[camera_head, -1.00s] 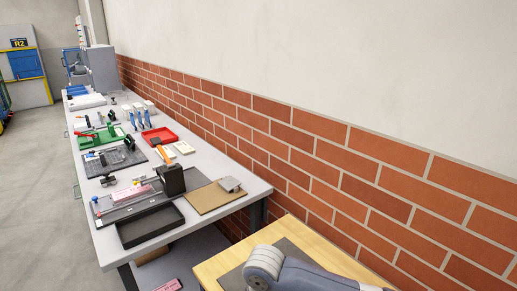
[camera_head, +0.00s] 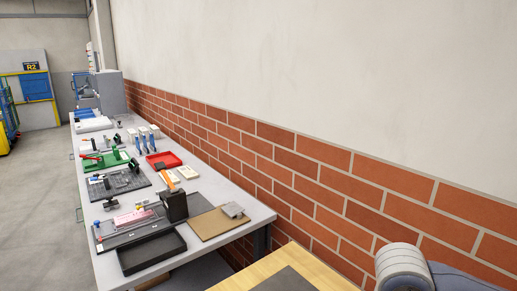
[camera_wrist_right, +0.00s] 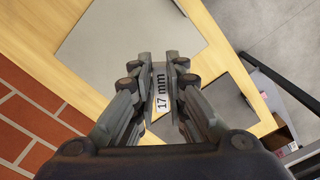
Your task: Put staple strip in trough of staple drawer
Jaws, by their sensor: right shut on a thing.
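My right gripper (camera_wrist_right: 160,90) is shut on a pale piece (camera_wrist_right: 160,88) marked "17 mm" in the right wrist view. The fingers cover its sides, and I cannot tell for certain that it is the staple strip. The gripper is above a wooden table with grey mats. In the head view only part of my right arm shows, at the lower right. A long grey device (camera_head: 124,230) with a pink item (camera_head: 131,217) lies on the far bench. I cannot make out a staple drawer or its trough. My left gripper is not in view.
The wooden table (camera_head: 232,284) shows at the bottom, beside a brick wall (camera_head: 300,185). The long white bench (camera_head: 240,203) holds a black tray (camera_head: 150,252), a brown board (camera_head: 208,224), a red tray (camera_head: 164,160) and a green device (camera_head: 105,161). Grey floor is clear at left.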

